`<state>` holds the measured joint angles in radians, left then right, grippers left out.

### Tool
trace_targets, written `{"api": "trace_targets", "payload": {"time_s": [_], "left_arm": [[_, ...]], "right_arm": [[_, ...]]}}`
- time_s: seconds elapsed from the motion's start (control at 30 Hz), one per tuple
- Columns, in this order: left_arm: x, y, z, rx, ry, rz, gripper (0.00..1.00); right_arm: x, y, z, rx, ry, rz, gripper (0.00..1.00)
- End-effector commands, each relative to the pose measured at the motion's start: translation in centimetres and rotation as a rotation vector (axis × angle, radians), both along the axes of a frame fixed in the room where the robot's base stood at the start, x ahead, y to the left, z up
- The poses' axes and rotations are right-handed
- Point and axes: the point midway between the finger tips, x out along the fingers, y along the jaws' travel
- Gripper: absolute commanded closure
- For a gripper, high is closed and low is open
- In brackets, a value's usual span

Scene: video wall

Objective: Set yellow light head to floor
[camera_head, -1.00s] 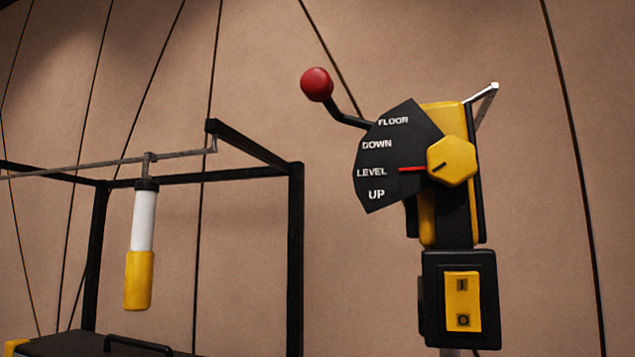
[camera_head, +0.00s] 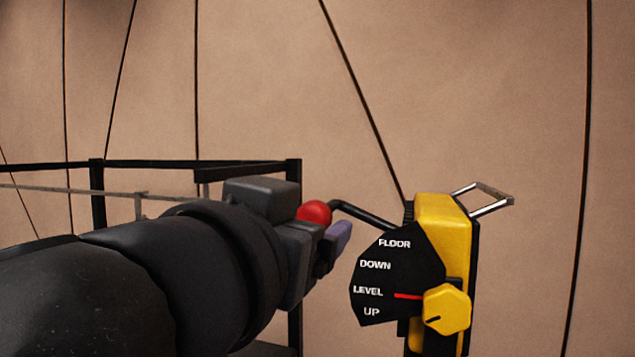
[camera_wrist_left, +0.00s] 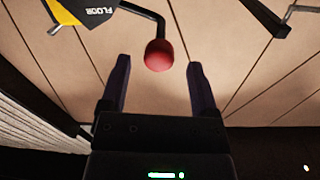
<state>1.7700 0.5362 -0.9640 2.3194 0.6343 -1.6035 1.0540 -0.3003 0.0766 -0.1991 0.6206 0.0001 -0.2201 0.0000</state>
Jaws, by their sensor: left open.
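The yellow light head (camera_head: 444,232) has a black dial plate (camera_head: 385,275) reading FLOOR, DOWN, LEVEL and UP. Its red pointer (camera_head: 407,296) is at LEVEL, beside a yellow hexagonal knob (camera_head: 446,309). A bent black lever with a red ball (camera_head: 315,212) sticks out to the left. My left gripper (camera_head: 325,235) is at the ball, which is partly hidden by it in the head view. In the left wrist view the ball (camera_wrist_left: 159,55) sits just beyond and between the open fingertips (camera_wrist_left: 158,72), not gripped. My right gripper is not in view.
A black frame (camera_head: 250,168) with a thin grey bar (camera_head: 70,190) stands at the left, partly hidden behind my left arm. A metal loop handle (camera_head: 487,197) sticks out at the light head's upper right. The panelled wall (camera_head: 500,100) is behind.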

Motion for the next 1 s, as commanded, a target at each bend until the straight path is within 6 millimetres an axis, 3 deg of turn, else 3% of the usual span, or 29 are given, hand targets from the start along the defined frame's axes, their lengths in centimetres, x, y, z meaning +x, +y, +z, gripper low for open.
{"api": "trace_targets", "payload": {"time_s": [0.03,0.23,0.6,1.0], "left_arm": [[1.0,-0.3,0.5,0.001,0.005,0.002,0.22],[4.0,-1.5,0.4,-0.002,0.001,0.001,0.22],[4.9,-1.8,0.0,-0.001,-0.002,-0.001,0.22],[4.9,-1.8,0.1,-0.001,-0.003,0.000,1.00]], "right_arm": [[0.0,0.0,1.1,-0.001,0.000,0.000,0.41],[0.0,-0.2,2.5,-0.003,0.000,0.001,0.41],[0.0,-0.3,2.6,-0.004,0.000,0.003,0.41],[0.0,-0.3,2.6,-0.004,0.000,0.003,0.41]]}}
